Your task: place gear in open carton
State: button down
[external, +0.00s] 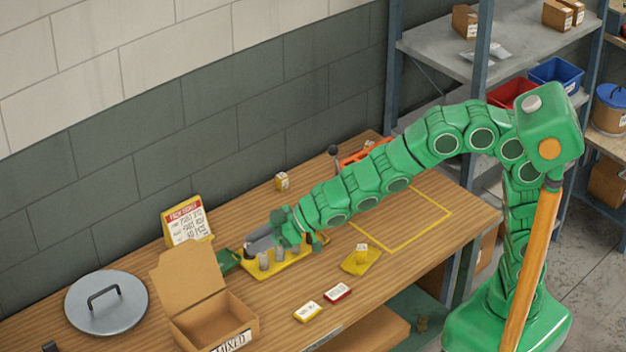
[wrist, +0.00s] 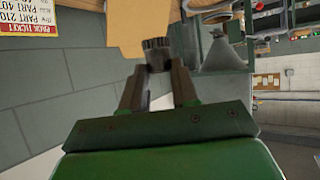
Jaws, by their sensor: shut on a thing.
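My gripper (external: 258,246) is over the left end of a yellow fixture with grey pegs, to the right of the carton. In the wrist view my gripper (wrist: 157,72) is shut on a small dark gear (wrist: 157,50), held at its fingertips. In the external view the gear is too small to make out clearly. The open carton (external: 195,333) stands at the table's front left, its brown flap (external: 188,277) raised and a MIXED label on its front. The carton's inside is partly hidden by its walls. Brown cardboard (wrist: 130,22) shows behind the gear in the wrist view.
The yellow fixture (external: 290,270) lies under my gripper. A pack ticket stand (external: 187,221) is behind the carton, and a round grey lid (external: 105,303) is left of it. Small boxes (external: 308,312) lie to the right. The outlined table area (external: 410,225) is clear.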

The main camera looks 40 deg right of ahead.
jog(key=w+a+f, duration=0.7)
jog(key=a+f, duration=0.2)
jog(key=f, duration=0.2)
jog(key=shift+w+f, duration=0.4)
dwell(0.5)
jog(key=shift+f, duration=0.65)
jog(key=c, duration=1.1)
grip_release()
jog(key=shift+r, duration=0.1)
jog(key=shift+a+r+v, duration=0.1)
jog(key=shift+r+v, duration=0.05)
jog(key=shift+v, duration=1.9)
jog(key=shift+a+r+v, duration=0.1)
jog(key=shift+v, duration=2)
jog(key=shift+a+r+v, duration=0.1)
jog(key=shift+r+v, duration=0.05)
jog(key=shift+v, duration=1.9)
